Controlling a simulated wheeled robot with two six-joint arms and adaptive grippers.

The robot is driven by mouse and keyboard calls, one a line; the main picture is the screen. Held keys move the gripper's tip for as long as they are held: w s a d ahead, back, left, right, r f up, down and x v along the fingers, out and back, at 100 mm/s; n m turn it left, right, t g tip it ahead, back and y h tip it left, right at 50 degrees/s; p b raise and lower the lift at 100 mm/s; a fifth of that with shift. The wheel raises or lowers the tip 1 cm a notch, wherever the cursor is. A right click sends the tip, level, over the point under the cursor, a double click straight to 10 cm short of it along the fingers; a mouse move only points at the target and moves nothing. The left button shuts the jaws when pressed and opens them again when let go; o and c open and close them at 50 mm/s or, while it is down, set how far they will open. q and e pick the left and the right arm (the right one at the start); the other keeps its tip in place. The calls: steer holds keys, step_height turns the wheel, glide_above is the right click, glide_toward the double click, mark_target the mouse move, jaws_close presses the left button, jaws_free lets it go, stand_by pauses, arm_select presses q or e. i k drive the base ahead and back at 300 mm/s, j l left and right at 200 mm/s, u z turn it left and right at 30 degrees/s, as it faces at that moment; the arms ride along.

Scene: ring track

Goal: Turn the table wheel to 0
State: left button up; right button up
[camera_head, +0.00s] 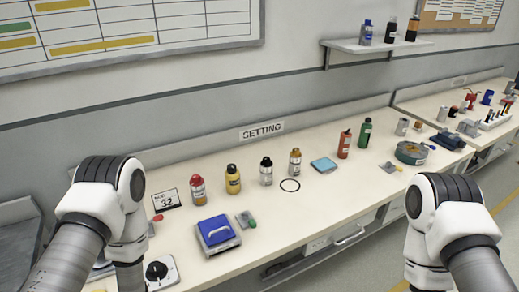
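A black round knob (156,271) on a pale plate sits at the front left of the bench, near the bottom edge of the head view. It is the likeliest thing to be the table wheel. A small sign or display (165,199) behind it reads 32, with smaller text above that I cannot read for sure. My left arm comes in at the left, and its lower end stands just left of the knob. My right arm stands at the lower right, in front of the bench. Both grippers are out of view below the frame.
Red (198,190), yellow (233,179) and other bottles stand along the bench. The bench front right of the blue device is largely clear.

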mark_target(157, 270)
steer(key=u, duration=1.05)
steer(key=i, duration=0.05)
